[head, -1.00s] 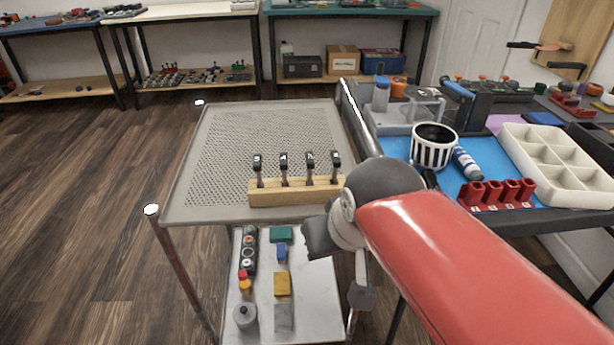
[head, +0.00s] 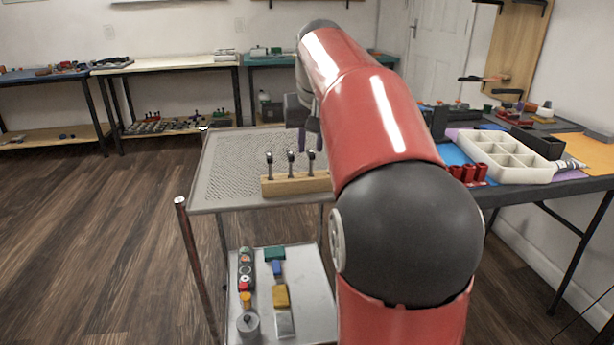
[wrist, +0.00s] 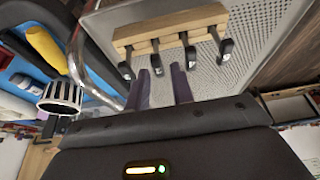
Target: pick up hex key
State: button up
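A wooden block (head: 296,184) on the perforated top of a cart holds several upright hex keys with black, tagged heads. Three show in the head view: the left key (head: 269,158), the middle key (head: 290,157) and the right key (head: 311,156). Another is hidden behind my arm there. The wrist view shows the block (wrist: 170,30) with several keys. My gripper (head: 308,140) is open above the right end of the block. In the wrist view its two dark fingers (wrist: 161,75) are apart, with one key head (wrist: 157,65) lined up between the tips; contact cannot be told.
The cart's perforated top (head: 232,160) is otherwise clear where it shows. Its lower shelf (head: 310,315) carries small parts. On the right, a workbench holds a white compartment tray (head: 500,158) and red holders (head: 468,173). A striped cup (wrist: 60,95) shows in the wrist view.

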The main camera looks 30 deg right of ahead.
aim_at(311, 151)
jog(key=x, duration=0.5)
jog(key=shift+w+d+f+b, duration=0.2)
jog(key=shift+f+b, duration=0.1)
grip_shut()
